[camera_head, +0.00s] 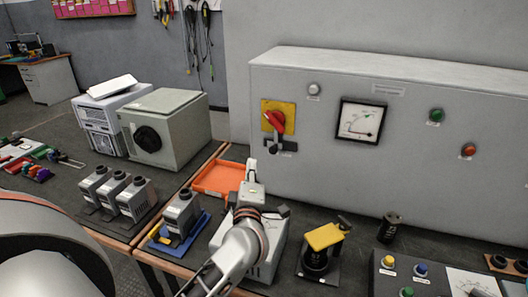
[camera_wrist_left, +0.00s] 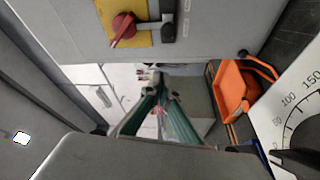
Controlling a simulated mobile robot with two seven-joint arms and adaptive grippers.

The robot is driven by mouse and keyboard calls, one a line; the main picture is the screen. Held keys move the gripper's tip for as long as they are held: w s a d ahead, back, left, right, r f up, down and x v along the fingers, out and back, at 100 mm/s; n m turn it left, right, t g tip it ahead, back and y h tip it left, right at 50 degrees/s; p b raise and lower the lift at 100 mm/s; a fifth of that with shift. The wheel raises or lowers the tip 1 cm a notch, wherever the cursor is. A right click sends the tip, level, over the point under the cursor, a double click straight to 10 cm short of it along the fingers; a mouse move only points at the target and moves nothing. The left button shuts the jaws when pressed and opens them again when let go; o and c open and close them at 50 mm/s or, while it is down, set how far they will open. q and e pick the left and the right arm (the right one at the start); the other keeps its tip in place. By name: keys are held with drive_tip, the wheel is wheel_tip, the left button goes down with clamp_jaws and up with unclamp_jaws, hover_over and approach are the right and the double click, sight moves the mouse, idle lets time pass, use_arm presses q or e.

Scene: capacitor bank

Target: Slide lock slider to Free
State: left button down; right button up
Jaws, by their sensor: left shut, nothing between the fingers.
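The lock slider (camera_head: 283,147) is a small dark piece on a rail at the lower edge of the yellow plate, below the red rotary switch (camera_head: 274,121) on the grey cabinet. In the left wrist view the slider (camera_wrist_left: 166,31) shows beside the yellow plate (camera_wrist_left: 139,36) and red switch, with small labels whose text is too small to read. My left gripper (camera_head: 251,166) is below and left of the slider, in front of the cabinet. Its fingers (camera_wrist_left: 158,82) are closed together and empty, apart from the slider. My right gripper is not in view.
The grey cabinet (camera_head: 370,205) has a gauge (camera_head: 361,121), a green button (camera_head: 436,115) and a red lamp (camera_head: 468,150). An orange tray (camera_head: 212,179), grey capacitor units (camera_head: 135,198) and a yellow-topped device (camera_head: 322,238) crowd the bench under my left arm.

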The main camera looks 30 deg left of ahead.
sight(273, 148)
use_arm(q)
drive_tip(key=f+x, duration=0.1)
drive_tip(key=x, duration=0.9)
drive_tip(key=shift+w+d+b, duration=0.25)
drive_tip(key=shift+d+b, duration=0.2)
drive_tip(key=shift+d, duration=0.45)
drive_tip(key=shift+w+d+b, duration=0.2)
drive_tip(key=shift+d+b, duration=0.2)
drive_tip(key=shift+d, duration=0.5)
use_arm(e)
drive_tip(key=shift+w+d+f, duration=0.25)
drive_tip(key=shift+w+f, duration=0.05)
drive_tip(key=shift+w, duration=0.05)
use_arm(q)
drive_tip(key=shift+w, duration=0.1)
